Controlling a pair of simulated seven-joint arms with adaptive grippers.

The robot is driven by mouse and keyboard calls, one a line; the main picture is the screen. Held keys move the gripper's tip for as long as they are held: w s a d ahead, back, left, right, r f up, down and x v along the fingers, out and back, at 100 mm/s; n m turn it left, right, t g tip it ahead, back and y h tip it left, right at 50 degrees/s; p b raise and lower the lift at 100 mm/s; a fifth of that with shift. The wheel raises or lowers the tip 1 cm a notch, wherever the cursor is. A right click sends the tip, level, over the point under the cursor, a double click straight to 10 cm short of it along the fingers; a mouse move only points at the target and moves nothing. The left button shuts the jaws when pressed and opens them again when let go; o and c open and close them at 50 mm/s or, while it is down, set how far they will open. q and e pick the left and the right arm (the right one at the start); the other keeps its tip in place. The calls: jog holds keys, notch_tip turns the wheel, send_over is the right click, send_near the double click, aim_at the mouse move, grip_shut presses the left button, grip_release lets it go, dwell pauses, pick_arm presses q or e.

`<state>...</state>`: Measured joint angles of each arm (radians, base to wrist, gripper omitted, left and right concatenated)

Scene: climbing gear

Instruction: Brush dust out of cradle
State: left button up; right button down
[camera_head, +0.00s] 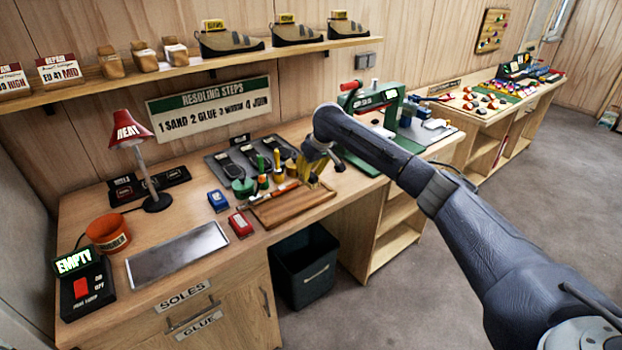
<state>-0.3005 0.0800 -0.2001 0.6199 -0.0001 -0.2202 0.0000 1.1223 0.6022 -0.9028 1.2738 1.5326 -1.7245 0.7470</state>
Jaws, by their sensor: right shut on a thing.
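My right gripper (318,168) is over the workbench, beyond the wooden tray, pointing down. It is shut on a small yellowish thing, perhaps a brush, which is too small and too covered to make out clearly. A green press (376,100) with a red handle stands just right of the gripper, partly behind my arm. A cradle may be in the press, but I cannot make it out, nor any dust. My left gripper is not in view.
The workbench (90,215) holds a wooden tray (318,193), a red heat lamp (132,130), an orange pot (108,232), a metal plate (178,255) and cups of tools (243,188). A dark bin (304,270) stands below. A shelf (230,58) with shoes hangs above.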

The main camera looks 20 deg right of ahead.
jog(key=shift+r, duration=1.95)
